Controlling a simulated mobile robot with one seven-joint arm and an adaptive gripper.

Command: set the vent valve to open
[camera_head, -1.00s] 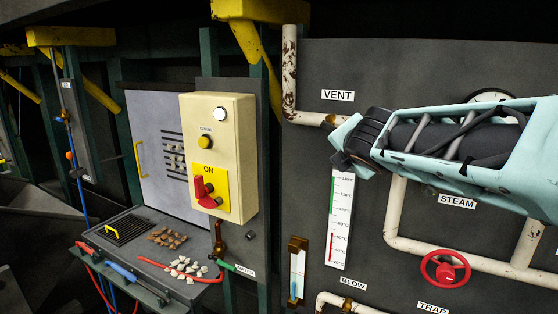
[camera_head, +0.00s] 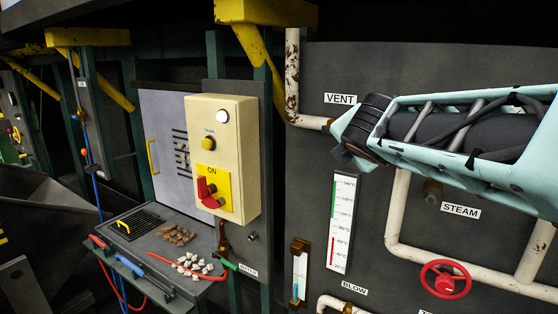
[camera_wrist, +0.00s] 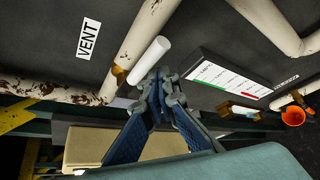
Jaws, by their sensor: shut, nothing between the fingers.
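The VENT label (camera_head: 341,98) is on the dark panel above a rusty white pipe; it also shows in the wrist view (camera_wrist: 88,38). In the wrist view a brass fitting (camera_wrist: 119,76) sits on the pipe, with a plain white handle (camera_wrist: 150,60) beside it, running roughly along the pipe in the picture. My gripper (camera_wrist: 160,82) is shut and empty, its tips close to the handle's lower side; I cannot tell whether they touch. In the head view my gripper (camera_head: 345,140) covers most of the valve; only a bit of brass (camera_head: 327,125) shows. I cannot read the valve's setting.
A temperature scale (camera_head: 342,222) is below my gripper. A STEAM label (camera_head: 460,211), white pipes (camera_head: 396,210) and a red handwheel (camera_head: 445,279) are at the right. A cream control box (camera_head: 237,158) with a red switch stands left.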

